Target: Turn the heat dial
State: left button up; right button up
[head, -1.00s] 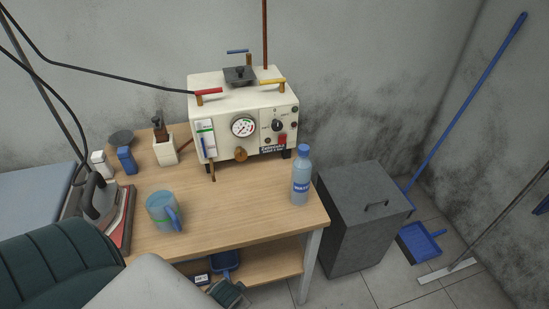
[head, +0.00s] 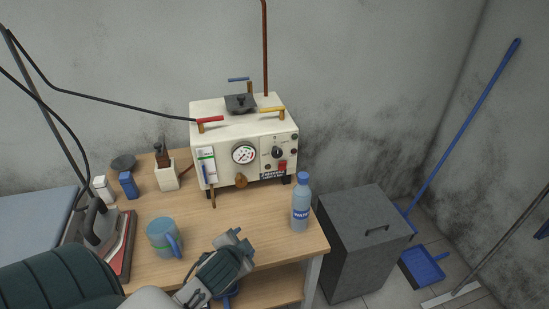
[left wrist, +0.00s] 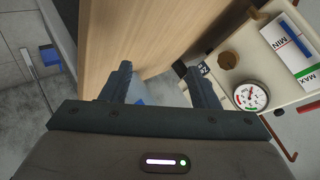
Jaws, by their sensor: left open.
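The cream steam unit (head: 222,131) stands at the back of the wooden table. Its front has a black dial (head: 278,152) on the right panel, a round gauge (head: 244,154) in the middle and a brown knob (head: 241,181) below. I cannot read which control is marked heat. My left gripper (head: 240,240) is over the table's front edge, apart from the unit. In the left wrist view its jaws (left wrist: 163,82) are open with nothing gripped; the gauge (left wrist: 251,96) and brown knob (left wrist: 228,60) show at right. The black dial cannot be made out there. My right gripper is not in view.
A water bottle (head: 301,207) stands right of my left gripper, and a blue mug (head: 163,239) stands to its left. An iron (head: 98,222) is at the far left. A grey bin (head: 365,243) stands right of the table.

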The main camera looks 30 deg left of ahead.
pick_arm(q)
jog(key=w+a+r+m+t, duration=0.4)
jog(key=w, duration=0.4)
jog(key=m+t+h, duration=0.3)
jog(key=m+t, duration=0.1)
jog(key=m, duration=0.4)
send_near(276, 155)
jog(key=w+p, duration=0.4)
jog(key=w, duration=0.1)
jog(key=w+p, duration=0.2)
jog(key=w, duration=0.1)
jog(key=shift+w+a+r, duration=0.1)
jog(key=shift+a+r, duration=0.05)
jog(key=shift+a, duration=0.2)
jog(key=shift+w+f, duration=0.2)
jog(key=shift+w, duration=0.4)
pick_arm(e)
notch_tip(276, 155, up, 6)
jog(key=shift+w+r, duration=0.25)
pick_arm(q)
jog(key=shift+c, duration=0.4)
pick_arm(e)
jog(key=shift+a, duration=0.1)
